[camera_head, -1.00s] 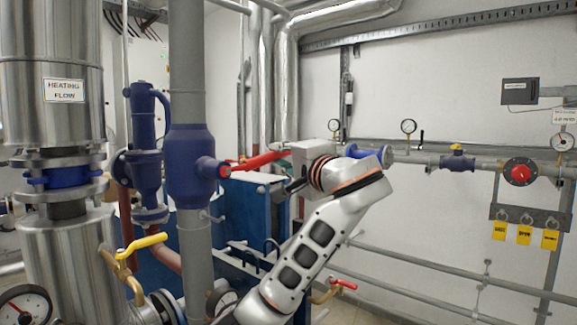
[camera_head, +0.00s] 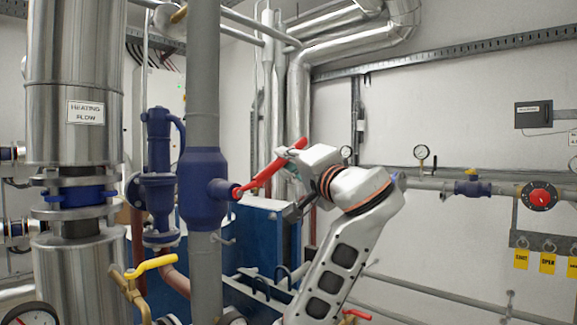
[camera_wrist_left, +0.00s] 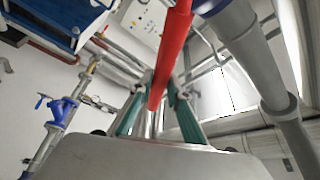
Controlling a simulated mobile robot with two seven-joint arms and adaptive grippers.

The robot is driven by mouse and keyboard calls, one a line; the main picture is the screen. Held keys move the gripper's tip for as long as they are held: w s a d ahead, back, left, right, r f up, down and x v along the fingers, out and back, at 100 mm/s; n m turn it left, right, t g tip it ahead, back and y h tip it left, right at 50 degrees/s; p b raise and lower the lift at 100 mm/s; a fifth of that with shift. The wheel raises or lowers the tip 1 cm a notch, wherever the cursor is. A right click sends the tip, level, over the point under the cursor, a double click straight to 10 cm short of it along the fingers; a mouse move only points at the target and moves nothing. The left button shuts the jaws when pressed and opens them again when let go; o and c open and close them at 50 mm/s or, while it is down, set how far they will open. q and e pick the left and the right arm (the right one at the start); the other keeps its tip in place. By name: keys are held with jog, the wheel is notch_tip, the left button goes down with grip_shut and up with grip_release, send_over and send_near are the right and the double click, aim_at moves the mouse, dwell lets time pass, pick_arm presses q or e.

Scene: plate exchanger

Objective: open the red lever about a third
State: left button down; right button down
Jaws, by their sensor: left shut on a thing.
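The red lever (camera_head: 266,176) runs from the red hub on the side of the blue valve (camera_head: 203,190) up to the right, clearly tilted above level. My left gripper (camera_head: 289,168) is at the lever's outer part and shut on it; its fingers are partly hidden behind my wrist. In the left wrist view the red lever (camera_wrist_left: 172,50) comes down between the two teal-padded fingers of the left gripper (camera_wrist_left: 160,98). My right gripper is not in view.
A grey vertical pipe (camera_head: 204,80) carries the blue valve. A yellow-handled valve (camera_head: 152,266) is at the lower left beside the steel "Heating flow" column (camera_head: 72,110). A blue cabinet (camera_head: 255,228) stands behind my arm. A red round dial (camera_head: 539,196) is far right.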

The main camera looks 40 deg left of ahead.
pick_arm(q)
jog(key=shift+r, duration=0.15)
jog(key=c, duration=1.9)
grip_release()
jog(key=v, duration=1.2)
